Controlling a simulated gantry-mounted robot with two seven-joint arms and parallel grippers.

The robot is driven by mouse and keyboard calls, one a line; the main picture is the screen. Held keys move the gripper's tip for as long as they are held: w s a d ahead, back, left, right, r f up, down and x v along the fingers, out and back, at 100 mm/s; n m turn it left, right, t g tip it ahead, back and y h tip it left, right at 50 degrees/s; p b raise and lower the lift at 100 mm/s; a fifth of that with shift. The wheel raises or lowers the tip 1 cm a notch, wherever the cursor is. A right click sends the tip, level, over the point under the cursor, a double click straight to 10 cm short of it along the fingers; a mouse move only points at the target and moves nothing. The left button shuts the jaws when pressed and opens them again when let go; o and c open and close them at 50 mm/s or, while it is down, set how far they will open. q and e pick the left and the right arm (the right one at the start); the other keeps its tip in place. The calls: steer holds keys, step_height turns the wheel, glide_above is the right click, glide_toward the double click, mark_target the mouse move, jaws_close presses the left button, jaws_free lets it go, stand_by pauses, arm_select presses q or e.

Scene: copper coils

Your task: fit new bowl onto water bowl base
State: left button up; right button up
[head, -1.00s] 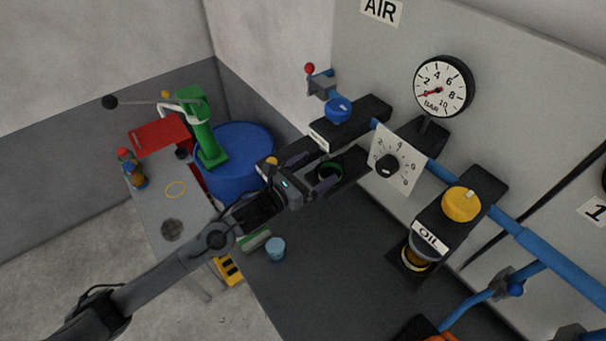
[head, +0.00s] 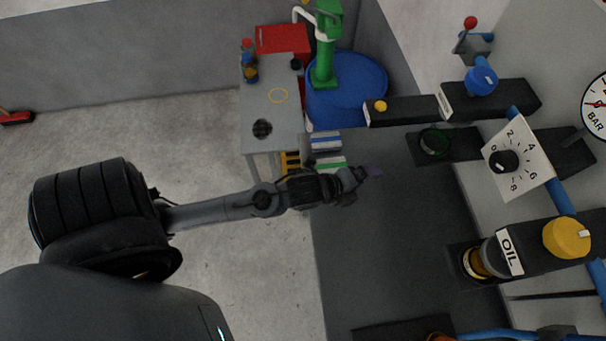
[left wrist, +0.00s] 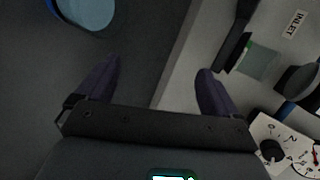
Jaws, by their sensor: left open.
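The left gripper (head: 366,176) is over the dark bench's left side in the head view, apart from the water bowl base. In the left wrist view its two purple fingers (left wrist: 154,84) are wide apart with nothing between them. A light-blue cup, likely the new bowl (left wrist: 92,8), shows at the top left of the left wrist view, cut by the frame edge, beyond the left finger. In the head view I cannot make the cup out. The water bowl base (head: 458,151), a dark block with a green ring, sits below the blue-knobbed unit. The right gripper is not in view.
The oil unit (head: 506,252) with its yellow knob (head: 567,237) and a dial plate (head: 517,160) stand along the right wall. A grey side table (head: 271,110) and a blue barrel (head: 347,92) are beyond the bench. The bench middle (head: 400,235) is clear.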

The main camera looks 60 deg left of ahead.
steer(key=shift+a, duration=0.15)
arm_select(q)
steer(key=s+f+n+g, duration=0.2)
steer(key=s+n+g, duration=0.1)
steer(key=s+n, duration=0.5)
steer(key=s+f+n+g+y, duration=0.1)
steer(key=s+f+n+g, duration=0.2)
steer(key=s+n, duration=0.6)
steer(key=shift+g, duration=0.7)
steer(key=shift+d, duration=0.1)
step_height(320, 180, up, 27)
steer(key=p, duration=2.7)
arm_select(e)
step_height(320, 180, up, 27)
arm_select(q)
steer(key=shift+f, duration=0.15)
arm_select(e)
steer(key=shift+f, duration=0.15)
